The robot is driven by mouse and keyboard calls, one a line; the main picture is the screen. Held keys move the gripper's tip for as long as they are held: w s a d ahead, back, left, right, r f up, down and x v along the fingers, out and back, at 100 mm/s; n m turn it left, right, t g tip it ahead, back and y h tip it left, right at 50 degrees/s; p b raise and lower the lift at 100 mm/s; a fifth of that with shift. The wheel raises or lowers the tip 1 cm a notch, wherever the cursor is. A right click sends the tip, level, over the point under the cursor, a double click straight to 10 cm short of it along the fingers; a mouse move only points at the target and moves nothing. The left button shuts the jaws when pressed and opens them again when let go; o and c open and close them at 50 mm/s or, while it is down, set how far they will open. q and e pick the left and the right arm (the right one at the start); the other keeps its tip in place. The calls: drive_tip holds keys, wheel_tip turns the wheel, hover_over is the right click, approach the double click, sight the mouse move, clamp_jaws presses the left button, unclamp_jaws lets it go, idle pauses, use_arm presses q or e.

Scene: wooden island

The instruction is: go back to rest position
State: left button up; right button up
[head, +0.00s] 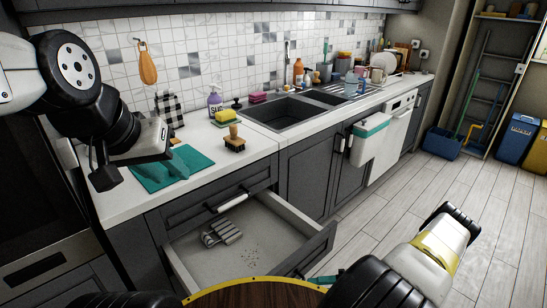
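My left gripper (137,168) hangs over the left end of the white counter (125,207), near a teal cloth (150,180). Its dark fingers look spread apart, with nothing seen between them. My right arm comes in from the bottom, and its white link with a yellow band reaches over the floor at the lower right.
An open drawer (285,215) below the counter holds a grey striped item (222,232) and small crumbs. A brush (235,140), yellow sponge (226,116) and soap bottle (214,101) stand by the sink (285,112). A round wooden surface (255,294) is at the bottom.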

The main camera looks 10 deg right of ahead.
drive_tip(key=w+d+r+n+g+h, duration=0.2)
drive_tip(key=w+r+h, duration=0.15)
drive_tip(key=r, duration=0.65)
drive_tip(key=w+d+r+n+g+h, duration=0.1)
drive_tip(key=w+d+r+g+h, duration=0.2)
drive_tip(key=r, duration=0.8)
drive_tip(key=a+r+n+t+h, duration=0.1)
drive_tip(key=a+r+h, duration=0.1)
drive_tip(key=r, duration=0.7)
drive_tip(key=a+r+t+h, duration=0.1)
drive_tip(key=a+r+h, duration=0.15)
drive_tip(key=r, duration=0.65)
drive_tip(key=s+a+r+t+h, duration=0.1)
drive_tip(key=s+a+r+t, duration=0.2)
drive_tip(key=s+r, duration=0.4)
drive_tip(key=s+a+r+t+h, duration=0.2)
drive_tip(key=s+a+r+t, duration=0.2)
drive_tip(key=s+r, duration=0.3)
wheel_tip(320, 180, up, 4)
drive_tip(key=shift+s+f, duration=0.25)
